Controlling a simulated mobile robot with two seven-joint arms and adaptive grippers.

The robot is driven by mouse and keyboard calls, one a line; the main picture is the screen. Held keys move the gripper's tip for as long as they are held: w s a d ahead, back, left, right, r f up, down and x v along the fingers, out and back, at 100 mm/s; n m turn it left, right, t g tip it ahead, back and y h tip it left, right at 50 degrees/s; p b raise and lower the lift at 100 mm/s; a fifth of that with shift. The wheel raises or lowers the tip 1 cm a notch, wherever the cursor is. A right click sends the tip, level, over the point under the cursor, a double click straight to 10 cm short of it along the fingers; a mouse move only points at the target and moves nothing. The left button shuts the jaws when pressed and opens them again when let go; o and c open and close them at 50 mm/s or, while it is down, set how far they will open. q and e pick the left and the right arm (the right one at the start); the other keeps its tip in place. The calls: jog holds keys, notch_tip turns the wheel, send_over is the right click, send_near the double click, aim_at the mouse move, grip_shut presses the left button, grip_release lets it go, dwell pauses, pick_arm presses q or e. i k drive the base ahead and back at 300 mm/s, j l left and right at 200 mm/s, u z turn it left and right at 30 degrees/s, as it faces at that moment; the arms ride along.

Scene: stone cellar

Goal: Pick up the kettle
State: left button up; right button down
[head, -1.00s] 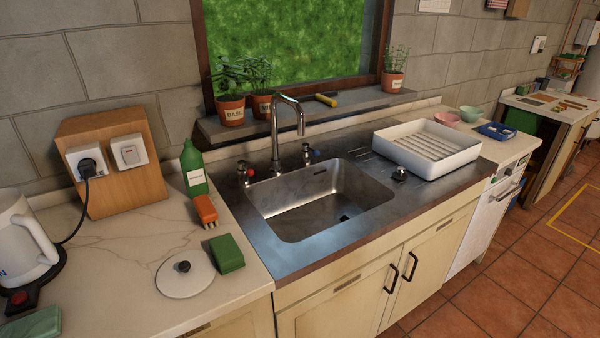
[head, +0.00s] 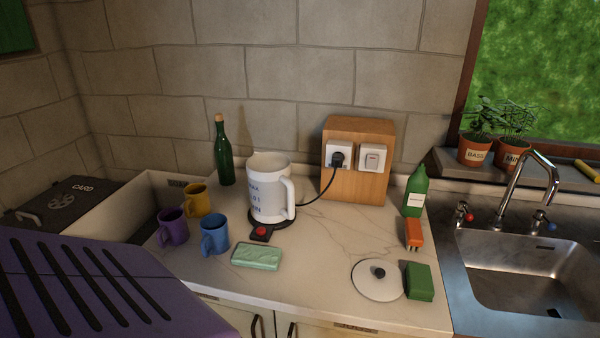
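The white kettle (head: 268,190) stands upright on its dark round base (head: 286,219) on the pale marble counter, in the middle of the head view. Its handle is on its right side. Dark lettering shows on its front. A red switch (head: 261,231) sits at the front of the base. A black cord runs from behind the kettle to a socket (head: 338,156) on a wooden block. Neither of my grippers is in view, and nothing touches the kettle from the front.
Purple (head: 173,228), yellow (head: 197,200) and blue (head: 214,235) mugs stand left of the kettle. A green bottle (head: 225,160) is behind it. A green sponge-like block (head: 257,257) lies in front. A white lid (head: 377,281) lies right; counter between is clear. A purple slotted panel (head: 95,285) fills the lower left.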

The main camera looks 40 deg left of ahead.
aim_at(271, 189)
jog(key=u, duration=1.6)
jog(key=i+j, duration=0.2)
